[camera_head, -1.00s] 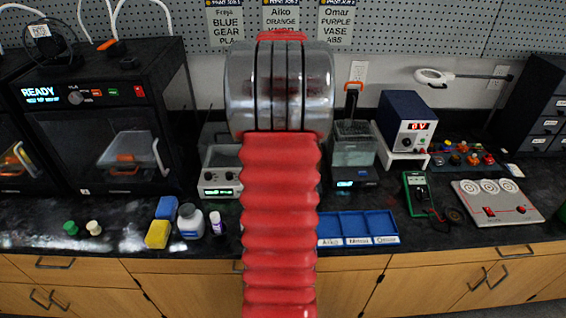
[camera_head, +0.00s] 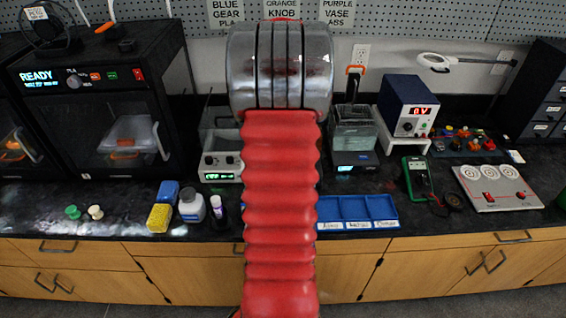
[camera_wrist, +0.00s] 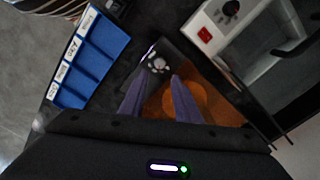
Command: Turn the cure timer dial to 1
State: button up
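A round pale dial (camera_wrist: 157,63) with dark marks shows on a dark panel in the wrist view. It sits just beyond the fingertips. I cannot read its numbers or setting. An orange see-through cover (camera_wrist: 198,98) adjoins the panel on the right and lower side. My gripper (camera_wrist: 163,77) has two purple fingers, spread apart with nothing held between them. Its tips lie close to the dial; I cannot tell whether they touch it. In the head view my red arm hides the gripper and the dial.
A blue tray (camera_wrist: 80,63) lies left in the wrist view. A white device with a black knob (camera_wrist: 230,12) stands at right. In the head view, a grey device (camera_head: 221,170) stands left of my arm, and a water-filled tank (camera_head: 354,132) right.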

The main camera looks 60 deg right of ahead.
notch_tip(320, 180, down, 10)
jog(key=shift+f, duration=0.25)
dwell(0.4)
grip_shut()
